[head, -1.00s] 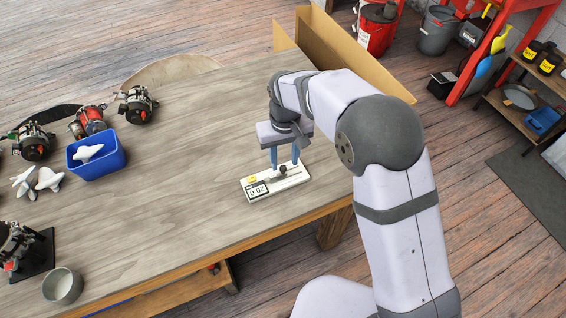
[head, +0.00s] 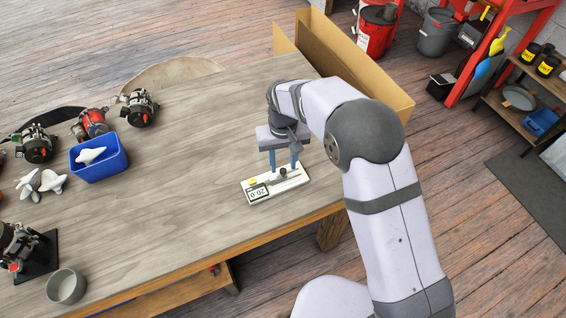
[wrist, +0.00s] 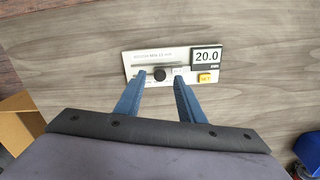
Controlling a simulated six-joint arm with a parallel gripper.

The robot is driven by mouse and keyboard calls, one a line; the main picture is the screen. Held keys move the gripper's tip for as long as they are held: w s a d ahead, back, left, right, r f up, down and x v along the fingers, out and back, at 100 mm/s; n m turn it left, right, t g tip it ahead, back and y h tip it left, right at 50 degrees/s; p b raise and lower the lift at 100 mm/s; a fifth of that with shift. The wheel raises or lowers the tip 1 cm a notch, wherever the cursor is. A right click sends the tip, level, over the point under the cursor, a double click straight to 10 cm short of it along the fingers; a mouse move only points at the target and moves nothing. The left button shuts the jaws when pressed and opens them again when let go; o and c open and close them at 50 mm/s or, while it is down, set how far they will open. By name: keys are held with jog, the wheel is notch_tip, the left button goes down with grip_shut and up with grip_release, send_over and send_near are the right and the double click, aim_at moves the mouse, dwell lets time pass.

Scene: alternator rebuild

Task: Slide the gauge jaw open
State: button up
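The gauge (head: 262,195) is a flat white plate lying on the workbench near its front edge. In the wrist view the gauge plate (wrist: 140,63) has a slot, a dark round knob (wrist: 159,74), a display (wrist: 206,56) reading 20.0 and a yellow button (wrist: 205,78). My gripper (head: 283,168) is directly over the gauge and points down. Its two blue fingers are apart. In the wrist view my gripper (wrist: 160,75) has the knob between its fingertips, with a small gap visible on each side. I cannot tell the exact fingertip height.
A blue bin (head: 99,168) with a white part, several alternators and a grey cup (head: 66,286) are at the left of the workbench (head: 190,200). A cardboard box (head: 350,65) stands at the back right. The bench around the gauge is clear.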

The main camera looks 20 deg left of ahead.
jog(key=shift+f, duration=0.9)
grip_shut()
jog(key=shift+w+d, duration=1)
jog(key=shift+w, duration=0.1)
grip_release()
jog(key=shift+r, duration=0.1)
